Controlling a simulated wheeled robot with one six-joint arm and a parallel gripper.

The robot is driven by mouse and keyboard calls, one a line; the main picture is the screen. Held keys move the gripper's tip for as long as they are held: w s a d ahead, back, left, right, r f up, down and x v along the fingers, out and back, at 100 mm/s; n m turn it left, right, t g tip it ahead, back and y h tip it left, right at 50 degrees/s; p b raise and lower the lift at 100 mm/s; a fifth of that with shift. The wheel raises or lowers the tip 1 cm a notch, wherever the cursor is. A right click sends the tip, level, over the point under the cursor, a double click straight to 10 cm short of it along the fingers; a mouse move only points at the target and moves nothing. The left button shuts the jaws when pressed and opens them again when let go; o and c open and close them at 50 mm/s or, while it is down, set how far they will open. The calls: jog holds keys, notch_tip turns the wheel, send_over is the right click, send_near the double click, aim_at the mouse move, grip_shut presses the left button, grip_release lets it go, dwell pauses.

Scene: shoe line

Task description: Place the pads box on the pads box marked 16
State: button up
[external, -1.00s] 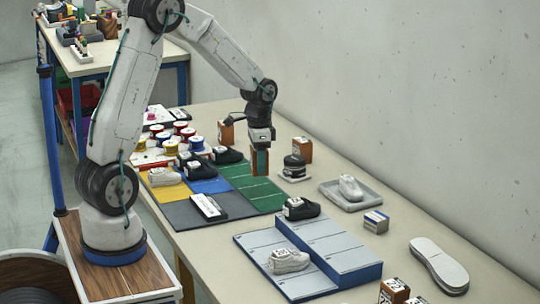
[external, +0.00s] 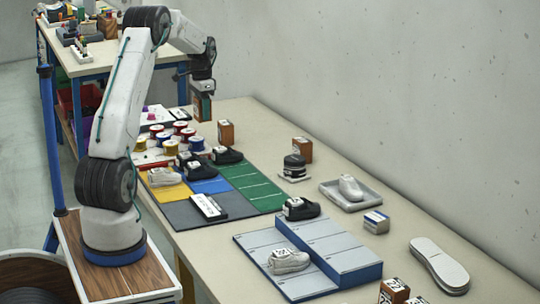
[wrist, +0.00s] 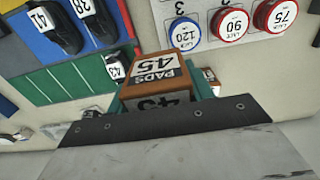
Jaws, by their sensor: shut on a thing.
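My gripper (external: 203,92) is shut on a brown pads box (wrist: 160,75) whose top reads PADS 45. In the external view the held box (external: 202,108) hangs above the far end of the bench. Brown boxes stand on the bench: one (external: 226,133) near the spools, one (external: 302,150) beside the round black item, and a pair (external: 394,290) at the front edge. The number 16 cannot be read on any of them. Part of another box (wrist: 209,76) shows behind the held one in the wrist view.
Spools (external: 180,127) and shoes (external: 228,155) on coloured mats stand left of centre. A grey stepped rack (external: 335,250), a tray (external: 350,203) with a white shoe and a pair of insoles (external: 440,264) lie nearer. The wall borders the bench at right.

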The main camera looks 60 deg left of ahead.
send_over(226, 122)
jog(key=shift+s+d+f, duration=0.1)
jog(key=shift+s+f, duration=0.05)
jog(key=shift+f, duration=2.3)
jog(key=o, duration=1.1)
jog(key=shift+f, duration=0.15)
notch_tip(226, 122, up, 12)
jog(key=shift+r, duration=0.2)
